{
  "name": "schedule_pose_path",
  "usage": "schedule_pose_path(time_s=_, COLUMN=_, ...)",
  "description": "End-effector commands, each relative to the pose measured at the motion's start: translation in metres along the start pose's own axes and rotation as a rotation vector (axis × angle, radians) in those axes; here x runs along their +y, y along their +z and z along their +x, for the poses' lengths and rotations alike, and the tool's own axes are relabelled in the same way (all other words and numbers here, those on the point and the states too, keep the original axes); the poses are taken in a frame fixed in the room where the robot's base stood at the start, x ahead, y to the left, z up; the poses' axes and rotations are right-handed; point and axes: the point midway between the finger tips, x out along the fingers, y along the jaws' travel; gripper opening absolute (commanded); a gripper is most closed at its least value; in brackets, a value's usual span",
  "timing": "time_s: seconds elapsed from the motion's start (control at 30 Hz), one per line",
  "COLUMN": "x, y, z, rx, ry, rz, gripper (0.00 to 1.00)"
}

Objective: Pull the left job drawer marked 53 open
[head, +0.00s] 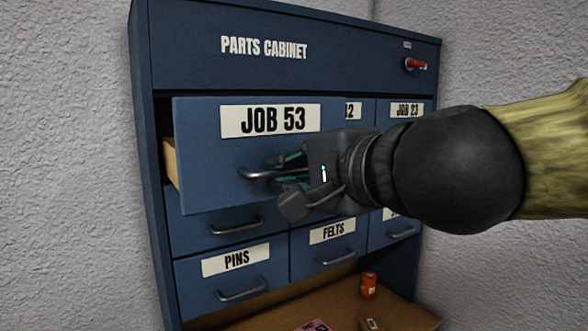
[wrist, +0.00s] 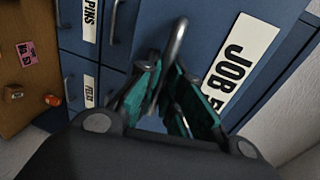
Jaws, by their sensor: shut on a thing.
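The drawer marked JOB 53 (head: 215,160) is at the upper left of the blue parts cabinet. It stands out from the cabinet front, and its pale wooden side (head: 170,163) shows at the left. Its bar handle (head: 255,174) runs into my gripper (head: 290,172), whose fingers are shut on it. In the wrist view the handle (wrist: 178,45) passes between the teal finger pads of my gripper (wrist: 165,85), beside the JOB label (wrist: 238,65). My gripper hides the right end of the handle in the head view.
The JOB 23 drawer (head: 407,110) and the drawers marked PINS (head: 237,262) and FELTS (head: 333,232) look shut. A red knob or key (head: 415,64) is on the top panel. An orange container (head: 369,285) stands on the wooden shelf (head: 255,318) below.

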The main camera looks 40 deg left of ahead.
Motion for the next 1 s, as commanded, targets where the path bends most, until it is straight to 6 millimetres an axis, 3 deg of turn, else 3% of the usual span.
schedule_pose_path(time_s=0.07, x=0.000, y=0.000, z=0.000, rx=0.000, ry=0.000, rz=0.000, gripper=0.00)
schedule_pose_path(time_s=0.1, x=0.000, y=0.000, z=0.000, rx=0.000, ry=0.000, rz=0.000, gripper=0.12)
schedule_pose_path(time_s=0.17, x=0.000, y=0.000, z=0.000, rx=0.000, ry=0.000, rz=0.000, gripper=0.19)
schedule_pose_path(time_s=0.57, x=0.000, y=-0.001, z=-0.004, rx=0.001, ry=0.000, rz=0.000, gripper=0.19)
schedule_pose_path(time_s=1.0, x=-0.001, y=-0.001, z=-0.061, rx=0.002, ry=-0.002, rz=-0.001, gripper=0.19)
